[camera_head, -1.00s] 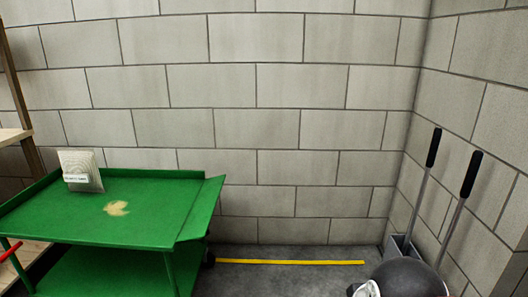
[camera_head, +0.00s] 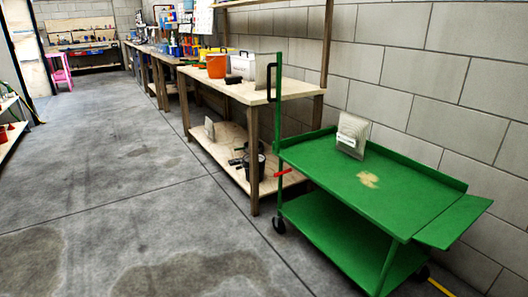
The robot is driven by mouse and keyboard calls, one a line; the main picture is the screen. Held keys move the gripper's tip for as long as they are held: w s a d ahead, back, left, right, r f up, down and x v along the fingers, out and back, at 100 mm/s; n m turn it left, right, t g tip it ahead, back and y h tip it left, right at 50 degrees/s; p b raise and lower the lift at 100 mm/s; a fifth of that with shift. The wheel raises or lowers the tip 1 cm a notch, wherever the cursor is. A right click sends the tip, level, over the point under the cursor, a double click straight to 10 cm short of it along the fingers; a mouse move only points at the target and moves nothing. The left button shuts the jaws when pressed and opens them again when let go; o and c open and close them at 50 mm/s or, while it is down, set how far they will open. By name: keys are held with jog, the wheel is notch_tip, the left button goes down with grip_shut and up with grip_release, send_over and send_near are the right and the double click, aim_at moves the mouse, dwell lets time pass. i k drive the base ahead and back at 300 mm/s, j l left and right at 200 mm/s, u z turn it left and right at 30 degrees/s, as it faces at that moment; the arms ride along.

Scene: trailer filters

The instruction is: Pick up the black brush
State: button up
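I cannot make out the black brush for certain. A small dark object (camera_head: 234,79) lies on the near wooden workbench (camera_head: 285,90), in front of a pale case and right of an orange bucket (camera_head: 217,66); it is too small to tell whether it is a brush. Other dark items (camera_head: 240,158) lie around a dark bucket on the bench's lower shelf, also unclear. My gripper is not in view.
A green cart (camera_head: 400,200) stands at the right with a pale filter (camera_head: 352,135) on top. More workbenches run along the wall to the back. The concrete floor (camera_head: 110,170) at the left is open.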

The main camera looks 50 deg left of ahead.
aim_at(232, 80)
jog(key=u, duration=1.65)
